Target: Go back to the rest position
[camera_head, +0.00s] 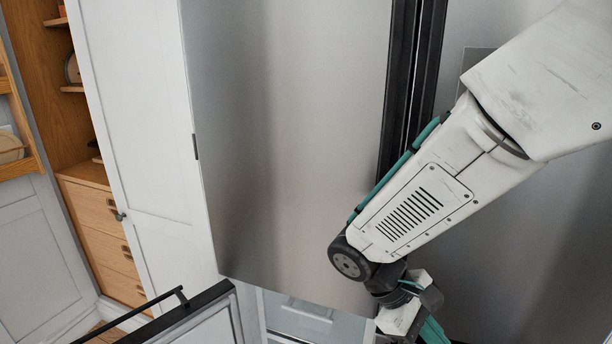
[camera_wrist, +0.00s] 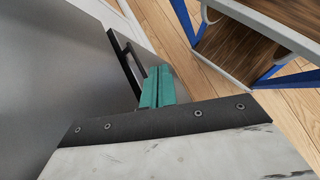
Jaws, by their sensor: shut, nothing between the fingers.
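My gripper shows in the wrist view (camera_wrist: 158,86) as two teal fingers pressed together with nothing between them. In the head view my white arm reaches down from the upper right, and the teal end of my gripper (camera_head: 432,331) is partly cut off at the bottom edge. A large stainless steel fridge door (camera_head: 285,140) fills the middle of the head view, to the left of my arm. In the wrist view a grey metal surface (camera_wrist: 45,60) lies left of the fingers, and a dark bar handle (camera_wrist: 124,62) is close beside or behind them; I cannot tell whether they touch.
An open lower door panel with a black bar handle (camera_head: 135,318) stands at the lower left. A white cabinet door (camera_head: 145,130) and wooden drawers (camera_head: 100,225) are further left. In the wrist view a blue-framed wooden shelf unit (camera_wrist: 255,35) stands on the wooden floor (camera_wrist: 165,35).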

